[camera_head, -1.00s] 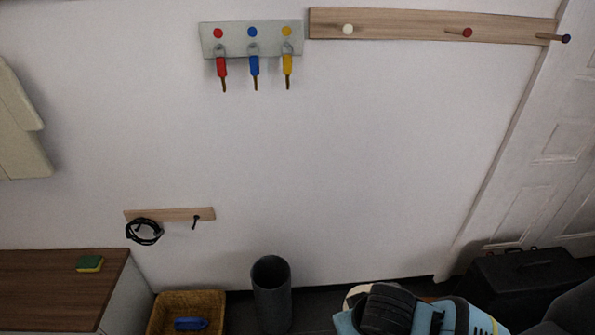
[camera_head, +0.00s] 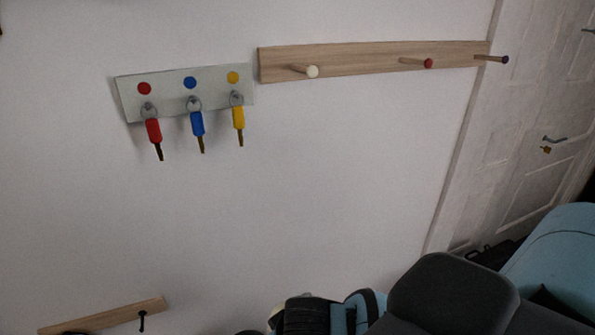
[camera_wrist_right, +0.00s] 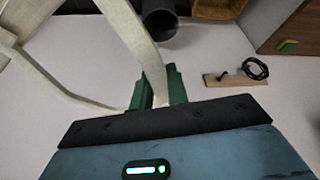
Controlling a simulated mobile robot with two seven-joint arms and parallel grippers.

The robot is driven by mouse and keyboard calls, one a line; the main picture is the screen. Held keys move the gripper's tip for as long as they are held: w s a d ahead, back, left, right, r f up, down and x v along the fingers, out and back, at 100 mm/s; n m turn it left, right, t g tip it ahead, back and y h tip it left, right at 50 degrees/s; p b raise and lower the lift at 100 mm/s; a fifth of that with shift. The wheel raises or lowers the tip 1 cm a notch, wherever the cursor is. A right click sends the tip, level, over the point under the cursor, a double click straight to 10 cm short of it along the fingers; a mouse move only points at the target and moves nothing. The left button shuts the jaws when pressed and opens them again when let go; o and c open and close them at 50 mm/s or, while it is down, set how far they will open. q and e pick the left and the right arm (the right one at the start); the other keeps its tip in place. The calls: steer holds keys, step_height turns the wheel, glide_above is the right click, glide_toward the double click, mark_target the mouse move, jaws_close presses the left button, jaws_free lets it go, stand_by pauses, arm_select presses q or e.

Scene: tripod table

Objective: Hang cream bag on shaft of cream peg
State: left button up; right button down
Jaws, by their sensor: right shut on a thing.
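The cream peg (camera_head: 312,71) sticks out from the left part of a long wooden rail (camera_head: 370,61) high on the wall in the head view. The cream bag shows in the right wrist view as pale straps (camera_wrist_right: 128,28) running down to my right gripper (camera_wrist_right: 160,88). Its green fingers are shut on a strap, and a loop of strap hangs to the left. In the head view my right arm is at the bottom, well below the peg. Its fingers are hidden there, and only a sliver of cream shows beside the wrist. My left gripper is not in view.
A red peg (camera_head: 428,64) and a dark peg (camera_head: 504,60) share the rail. A grey board (camera_head: 214,87) with red, blue and yellow keys hangs to its left. A door (camera_head: 520,150) is at the right. The wall below the rail is clear.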

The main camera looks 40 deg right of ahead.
steer(key=w+d+r+m+t+h, duration=0.1)
steer(key=w+d+r+t, duration=0.2)
steer(key=r, duration=0.5)
steer(key=w+d+r+m+t, duration=0.1)
steer(key=w+r+t, duration=0.2)
steer(key=w+r, duration=0.35)
steer(key=w+d+r+m+t+h, duration=0.1)
steer(key=w+d+r+m+t, duration=0.15)
steer(key=r, duration=0.65)
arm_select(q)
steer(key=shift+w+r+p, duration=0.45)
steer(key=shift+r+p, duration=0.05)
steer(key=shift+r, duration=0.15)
arm_select(e)
steer(key=s+d+r+m+t+h, duration=0.1)
steer(key=d+r+t+h, duration=0.2)
steer(key=r, duration=0.8)
steer(key=s+d+r+m+t+h, duration=0.2)
steer(key=d+r+t+h, duration=0.2)
steer(key=r, duration=0.7)
steer(key=shift+d, duration=0.8)
